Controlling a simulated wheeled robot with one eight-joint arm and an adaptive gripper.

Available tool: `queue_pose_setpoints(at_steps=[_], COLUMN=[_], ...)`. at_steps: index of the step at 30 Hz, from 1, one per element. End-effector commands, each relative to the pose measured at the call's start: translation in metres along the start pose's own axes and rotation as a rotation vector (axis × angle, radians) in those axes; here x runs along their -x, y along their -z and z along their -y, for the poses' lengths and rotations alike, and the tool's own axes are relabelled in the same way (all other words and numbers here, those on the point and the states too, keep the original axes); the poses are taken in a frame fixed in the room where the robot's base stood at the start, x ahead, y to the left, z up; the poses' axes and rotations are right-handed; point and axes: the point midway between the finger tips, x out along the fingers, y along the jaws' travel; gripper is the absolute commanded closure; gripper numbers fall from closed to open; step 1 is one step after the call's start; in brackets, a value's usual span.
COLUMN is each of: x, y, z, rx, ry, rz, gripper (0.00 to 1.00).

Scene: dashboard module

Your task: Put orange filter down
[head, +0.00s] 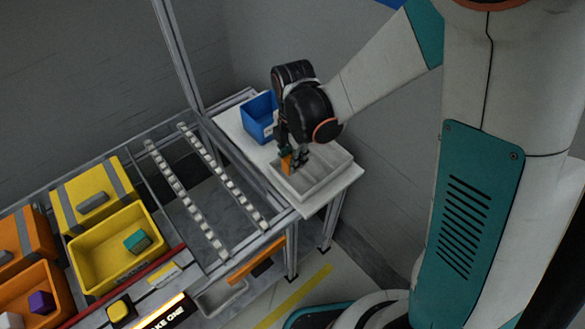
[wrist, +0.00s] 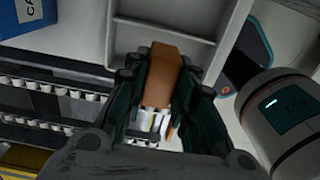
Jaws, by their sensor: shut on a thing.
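My gripper (head: 293,160) points down at the white table, over the left side of a grey tray (head: 318,184). It is shut on the orange filter (head: 286,165), which shows as an orange-brown block between the dark fingers in the wrist view (wrist: 164,72). My gripper also shows there (wrist: 165,66). The tray, with a ridge across it, lies beyond the fingertips in the wrist view (wrist: 187,20). I cannot tell whether the filter touches the tray. The fingers hide part of the filter.
A blue bin (head: 258,118) stands behind the tray on the white table (head: 228,123). Roller rails (head: 185,200) run to the left. Yellow (head: 112,262) and orange bins stand further left, with a teal block (head: 137,240) and a purple block (head: 41,302) inside.

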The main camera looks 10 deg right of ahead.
Motion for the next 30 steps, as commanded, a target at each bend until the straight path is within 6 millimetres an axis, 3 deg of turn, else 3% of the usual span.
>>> queue_pose_setpoints(at_steps=[8, 15, 28, 29, 30], x=[-0.021, -0.055, -0.061, -0.060, -0.059], y=[0.000, 0.000, 0.000, 0.000, 0.000], z=[0.000, -0.001, 0.000, 0.000, 0.000], rx=[-0.001, -0.001, -0.001, -0.001, -0.001], ry=[0.000, 0.000, 0.000, 0.000, 0.000], rz=[0.000, 0.000, 0.000, 0.000, 0.000], gripper=[0.99, 0.99, 0.99, 0.69, 0.60])
